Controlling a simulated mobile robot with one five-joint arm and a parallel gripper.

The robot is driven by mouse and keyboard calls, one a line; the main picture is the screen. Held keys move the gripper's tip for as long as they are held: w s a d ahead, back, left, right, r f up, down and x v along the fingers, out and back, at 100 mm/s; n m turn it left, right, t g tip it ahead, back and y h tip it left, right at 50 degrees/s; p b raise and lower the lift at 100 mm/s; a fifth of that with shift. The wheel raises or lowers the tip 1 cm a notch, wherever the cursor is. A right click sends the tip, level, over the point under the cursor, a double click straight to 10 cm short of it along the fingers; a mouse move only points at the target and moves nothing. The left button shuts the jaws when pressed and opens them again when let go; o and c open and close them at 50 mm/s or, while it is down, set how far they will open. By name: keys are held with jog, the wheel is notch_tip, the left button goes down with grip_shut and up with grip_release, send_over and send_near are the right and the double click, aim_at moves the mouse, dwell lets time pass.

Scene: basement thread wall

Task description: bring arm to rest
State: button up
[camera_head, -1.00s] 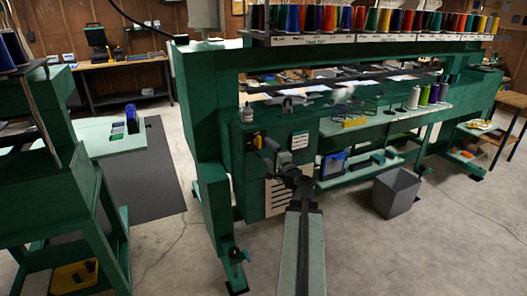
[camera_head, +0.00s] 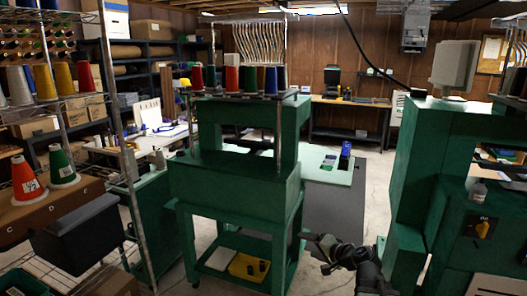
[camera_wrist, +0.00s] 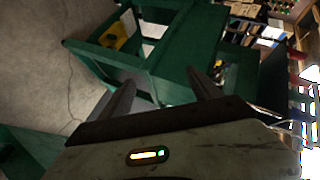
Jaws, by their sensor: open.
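My gripper (camera_head: 318,254) shows at the bottom of the head view, right of centre, in front of the dark floor mat. In the wrist view my gripper (camera_wrist: 165,90) has its two dark fingers spread wide with nothing between them. Beyond the fingers in that view is a green machine stand (camera_wrist: 185,50), apart from them. My arm (camera_head: 368,275) reaches in from the bottom edge and is partly cut off by it.
A green machine stand (camera_head: 235,190) with thread cones on top stands left of my gripper. A large green machine (camera_head: 440,170) stands close on the right. A yellow bin (camera_head: 248,267) sits on the stand's low shelf. A wire rack (camera_head: 110,120) is at left. Bare floor (camera_head: 335,280) lies between.

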jog(key=s+a+f+n+g, duration=0.45)
jog(key=a+f, duration=0.25)
jog(key=a, duration=0.2)
jog(key=s+f+n+g+h, duration=0.25)
jog(key=s+f+g, duration=0.2)
jog(key=s, duration=0.25)
jog(key=s+d+g+h+p, duration=0.2)
jog(key=s+d+h, duration=0.2)
jog(key=s+d, duration=0.35)
notch_tip(320, 180, up, 10)
jog(key=w+p, duration=0.1)
jog(key=p, duration=0.9)
jog(key=shift+d, duration=0.3)
